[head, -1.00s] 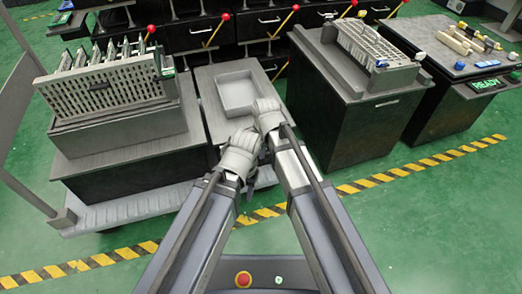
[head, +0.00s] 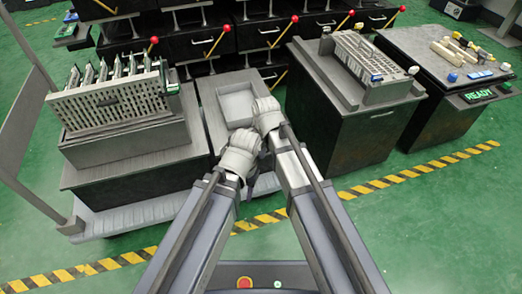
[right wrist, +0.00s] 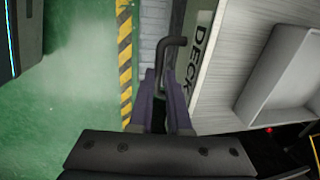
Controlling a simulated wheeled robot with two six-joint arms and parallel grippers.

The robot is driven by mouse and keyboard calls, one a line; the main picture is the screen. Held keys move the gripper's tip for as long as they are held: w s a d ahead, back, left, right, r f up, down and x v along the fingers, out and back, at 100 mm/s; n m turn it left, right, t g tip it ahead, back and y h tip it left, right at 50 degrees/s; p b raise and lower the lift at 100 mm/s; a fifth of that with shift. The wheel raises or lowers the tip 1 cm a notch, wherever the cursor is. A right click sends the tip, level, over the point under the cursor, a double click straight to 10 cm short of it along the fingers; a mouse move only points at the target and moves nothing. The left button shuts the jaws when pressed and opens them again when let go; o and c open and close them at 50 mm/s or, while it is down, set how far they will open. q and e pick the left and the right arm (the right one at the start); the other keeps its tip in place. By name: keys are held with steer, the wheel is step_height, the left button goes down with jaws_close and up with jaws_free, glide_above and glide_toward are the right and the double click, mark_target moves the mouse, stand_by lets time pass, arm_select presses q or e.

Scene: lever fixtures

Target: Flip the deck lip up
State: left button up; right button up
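The deck station (head: 210,102) stands ahead of me with a shallow square tray on top. In the right wrist view its DECK label (right wrist: 198,57) shows beside a light grey ribbed strip (right wrist: 151,22), perhaps the lip. A dark bent handle (right wrist: 172,42) stands out in front of the label. My right gripper (right wrist: 168,80) has its fingers apart with the handle's lower end between or just behind them; contact is unclear. In the head view my forearms and pale wrists hide most of the station's front. My left gripper's fingers are hidden behind its wrist (head: 240,152).
A cart with a slotted rack (head: 115,103) stands left, and a dark cabinet with a grey fixture (head: 370,65) right. A table (head: 425,45) with a READY sign is farther right. Drawers with red-knobbed levers (head: 227,28) line the back. Green floor is open near me.

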steer(key=shift+o, duration=0.7)
steer(key=shift+r, duration=0.1)
step_height(320, 180, up, 8)
steer(key=s+p, duration=0.1)
steer(key=p, duration=0.6)
steer(key=shift+s+d+f+p, duration=0.2)
steer(key=shift+d+f+p, duration=0.05)
steer(key=shift+p, duration=0.1)
